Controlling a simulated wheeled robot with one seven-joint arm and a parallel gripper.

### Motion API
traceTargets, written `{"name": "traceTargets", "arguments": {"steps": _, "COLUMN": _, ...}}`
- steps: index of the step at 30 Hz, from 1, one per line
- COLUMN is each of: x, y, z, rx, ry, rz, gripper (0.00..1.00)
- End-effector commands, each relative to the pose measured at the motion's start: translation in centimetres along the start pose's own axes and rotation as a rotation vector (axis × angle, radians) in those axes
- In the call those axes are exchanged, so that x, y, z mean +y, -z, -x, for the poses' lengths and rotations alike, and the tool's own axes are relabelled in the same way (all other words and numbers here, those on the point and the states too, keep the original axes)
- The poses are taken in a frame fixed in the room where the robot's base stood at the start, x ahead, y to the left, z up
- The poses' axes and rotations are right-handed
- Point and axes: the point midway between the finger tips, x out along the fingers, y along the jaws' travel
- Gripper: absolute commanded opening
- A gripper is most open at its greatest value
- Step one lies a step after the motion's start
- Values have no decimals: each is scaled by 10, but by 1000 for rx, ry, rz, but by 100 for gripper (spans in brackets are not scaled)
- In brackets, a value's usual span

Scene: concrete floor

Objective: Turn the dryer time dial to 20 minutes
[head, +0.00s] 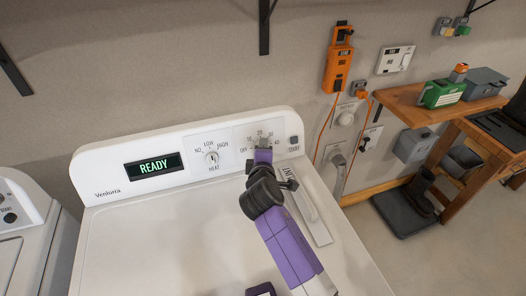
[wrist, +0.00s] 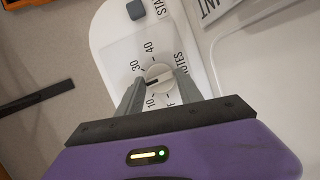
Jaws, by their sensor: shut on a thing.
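The dryer time dial (wrist: 158,75) is a small round pale knob on the white control panel. In the wrist view its dark pointer mark points left and slightly down, between the printed 10 and 30. The 20 label is hidden there, apparently behind a finger. My gripper (wrist: 156,84) is shut on the dial, one grey finger on each side. In the head view my purple arm reaches over the dryer (head: 130,240) to the panel's right part, and my gripper (head: 263,143) mostly hides the dial.
The heat dial (head: 212,157) is left of the time dial, and the START button (head: 294,140) is to its right. Another white appliance (head: 22,225) stands at left. A wooden bench (head: 400,98) with tools is at right. Wall brackets hang above.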

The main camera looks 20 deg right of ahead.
Motion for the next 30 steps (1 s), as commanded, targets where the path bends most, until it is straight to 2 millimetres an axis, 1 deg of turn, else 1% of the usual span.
{"name": "traceTargets", "arguments": {"steps": 6, "x": -1, "y": -1, "z": 0, "rx": -3, "ry": 15, "rz": -35, "gripper": 2}}
{"name": "traceTargets", "arguments": {"steps": 18, "x": -2, "y": -2, "z": 0, "rx": -3, "ry": 17, "rz": -39, "gripper": 2}}
{"name": "traceTargets", "arguments": {"steps": 19, "x": -2, "y": -2, "z": 0, "rx": -3, "ry": 16, "rz": -39, "gripper": 47}}
{"name": "traceTargets", "arguments": {"steps": 21, "x": -2, "y": -1, "z": 0, "rx": -3, "ry": 16, "rz": -39, "gripper": 60}}
{"name": "traceTargets", "arguments": {"steps": 22, "x": -1, "y": -1, "z": 0, "rx": -3, "ry": 16, "rz": -39, "gripper": 65}}
{"name": "traceTargets", "arguments": {"steps": 30, "x": 0, "y": 0, "z": 0, "rx": -1, "ry": 14, "rz": -39, "gripper": 65}}
